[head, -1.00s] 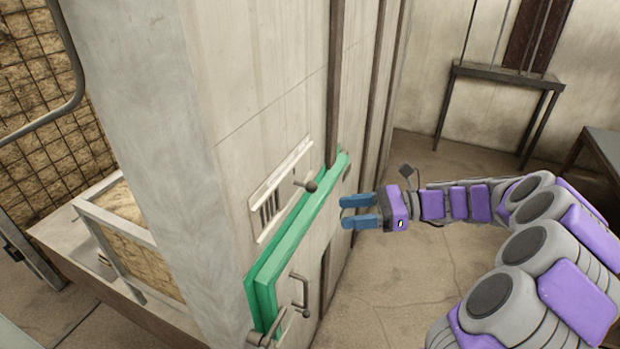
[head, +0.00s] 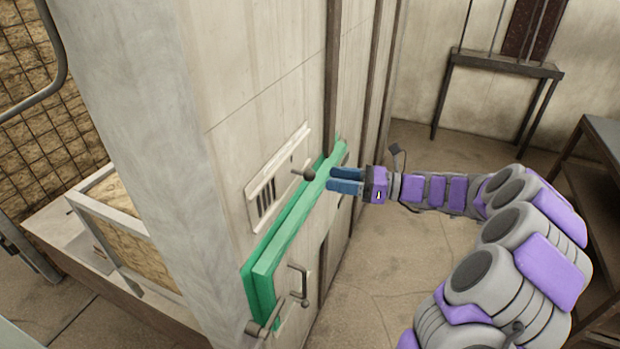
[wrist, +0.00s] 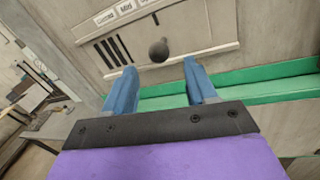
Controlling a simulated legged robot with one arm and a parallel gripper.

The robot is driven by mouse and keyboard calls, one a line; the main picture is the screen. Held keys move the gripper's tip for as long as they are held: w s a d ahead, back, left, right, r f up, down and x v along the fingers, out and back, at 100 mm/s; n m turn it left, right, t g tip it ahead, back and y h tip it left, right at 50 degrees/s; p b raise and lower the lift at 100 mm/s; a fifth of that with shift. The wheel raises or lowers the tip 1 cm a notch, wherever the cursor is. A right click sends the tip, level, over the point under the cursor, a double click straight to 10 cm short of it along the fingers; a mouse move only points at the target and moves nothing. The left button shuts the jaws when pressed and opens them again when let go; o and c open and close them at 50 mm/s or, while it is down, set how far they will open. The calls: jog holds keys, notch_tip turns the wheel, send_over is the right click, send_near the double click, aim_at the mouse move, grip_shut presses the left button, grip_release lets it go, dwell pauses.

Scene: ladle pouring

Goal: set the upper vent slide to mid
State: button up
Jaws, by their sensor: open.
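The upper vent is a pale panel (head: 262,178) on the wall with a row of dark slots at its left part. Its slide carries a dark round knob (head: 308,173) on a short stem. In the wrist view the knob (wrist: 158,50) shows just beyond and between my fingertips, right of the open slots. Labels sit above the slots; one reads "Mid" (wrist: 125,7), and the one to its left looks like "Closed". My gripper (head: 330,179) is open and empty, its blue fingers pointing at the knob. I see no contact with the knob.
A dark table (head: 504,68) stands at the back wall, and another (head: 603,150) at the right. The floor between is clear.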

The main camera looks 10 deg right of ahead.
aim_at(310, 173)
jog(key=b+x, duration=0.1)
jog(key=x, duration=0.6)
jog(key=shift+a, duration=0.15)
grip_shut()
dwell(0.3)
